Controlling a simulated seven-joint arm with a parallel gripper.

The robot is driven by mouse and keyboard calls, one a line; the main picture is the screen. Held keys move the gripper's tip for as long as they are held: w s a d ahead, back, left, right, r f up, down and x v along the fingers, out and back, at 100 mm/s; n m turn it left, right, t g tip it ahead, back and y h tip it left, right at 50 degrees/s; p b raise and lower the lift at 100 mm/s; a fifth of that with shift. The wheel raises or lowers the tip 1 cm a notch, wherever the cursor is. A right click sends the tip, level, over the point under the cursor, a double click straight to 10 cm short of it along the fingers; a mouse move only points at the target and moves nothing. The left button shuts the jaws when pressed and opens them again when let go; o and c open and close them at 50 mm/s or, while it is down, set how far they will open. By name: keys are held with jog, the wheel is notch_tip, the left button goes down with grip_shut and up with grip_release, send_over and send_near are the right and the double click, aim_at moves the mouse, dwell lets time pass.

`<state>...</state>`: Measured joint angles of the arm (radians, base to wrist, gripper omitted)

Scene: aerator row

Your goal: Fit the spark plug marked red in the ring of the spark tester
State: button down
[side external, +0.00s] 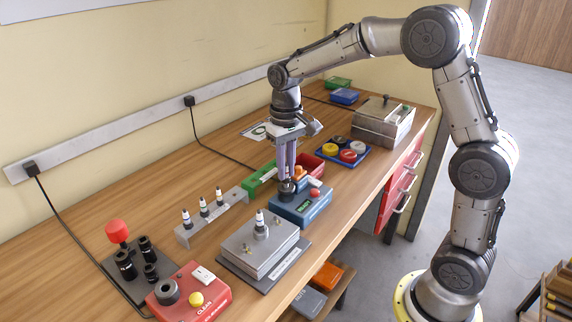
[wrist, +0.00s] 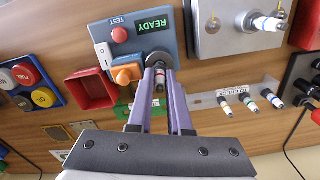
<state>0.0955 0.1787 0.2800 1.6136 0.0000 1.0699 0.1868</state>
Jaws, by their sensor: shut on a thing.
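My gripper (wrist: 160,74) has its two purple fingers closed around a spark plug (wrist: 160,80), which shows a white body and a reddish band. The plug points down at the dark ring (wrist: 158,58) of the blue spark tester (wrist: 183,40). In the side external view my gripper (side external: 287,176) is right above the ring on the tester (side external: 304,211). The fingers hide most of the plug there. The plug's lower end meets or overlaps the ring in the wrist view; I cannot tell how deep it sits. The tester's display (wrist: 153,25) reads READY.
Three more plugs stand in a grey rack (side external: 236,206), and another on a metal block (side external: 262,254). A red bin (side external: 309,165) and green tray (side external: 256,186) are close behind the tester. A red box (side external: 205,297) and black sockets stand at the front left.

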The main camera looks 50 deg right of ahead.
jog(key=shift+f, duration=0.75)
jog(key=c, duration=0.8)
grip_release()
jog(key=shift+o, duration=0.2)
jog(key=shift+r, duration=3.55)
